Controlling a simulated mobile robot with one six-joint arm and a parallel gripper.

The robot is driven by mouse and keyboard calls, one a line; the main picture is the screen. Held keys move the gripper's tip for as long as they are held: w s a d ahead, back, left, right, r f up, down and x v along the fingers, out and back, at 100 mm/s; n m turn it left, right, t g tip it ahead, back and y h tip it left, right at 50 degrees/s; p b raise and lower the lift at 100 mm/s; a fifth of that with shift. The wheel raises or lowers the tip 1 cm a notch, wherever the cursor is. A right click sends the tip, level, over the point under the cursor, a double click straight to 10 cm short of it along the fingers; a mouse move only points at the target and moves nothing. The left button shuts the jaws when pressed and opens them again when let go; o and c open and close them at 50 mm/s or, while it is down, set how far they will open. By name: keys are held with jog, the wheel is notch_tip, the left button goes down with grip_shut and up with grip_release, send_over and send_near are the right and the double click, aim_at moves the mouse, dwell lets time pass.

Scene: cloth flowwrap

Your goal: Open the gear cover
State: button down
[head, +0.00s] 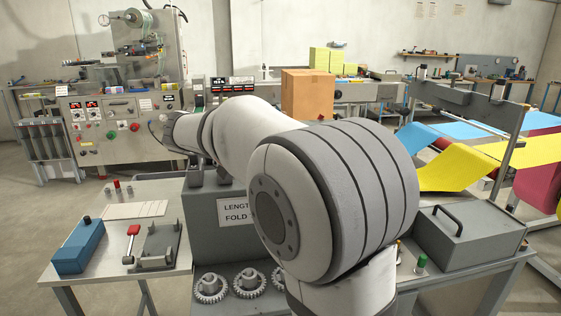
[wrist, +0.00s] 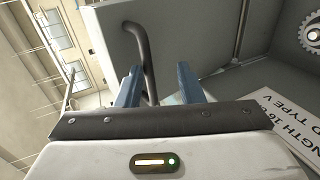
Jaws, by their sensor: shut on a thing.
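In the wrist view, a flat grey panel (wrist: 195,30), which looks like the gear cover, carries a dark curved bar handle (wrist: 135,32). My gripper (wrist: 159,68) has its two blue fingers either side of this handle and is shut on it. A white label (wrist: 272,122) with length and fold text lies at the right, and part of a gear (wrist: 313,34) shows at the upper right. In the head view the label (head: 235,210) is on a grey housing (head: 205,235). My arm hides the gripper and the held handle there.
Several toothed gears (head: 248,284) lie in front of the housing. The left table holds a blue box (head: 79,247) and a metal fixture with a red-handled part (head: 132,240). A grey box with a handle (head: 468,240) stands at the right. Coloured webs (head: 455,170) run behind it.

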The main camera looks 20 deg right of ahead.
jog(key=shift+f, duration=0.95)
jog(key=c, duration=1.5)
grip_release()
jog(key=shift+s+d, duration=0.1)
jog(key=shift+d, duration=0.35)
jog(key=shift+r, duration=0.3)
jog(key=v, duration=0.8)
jog(key=shift+d+r, duration=0.1)
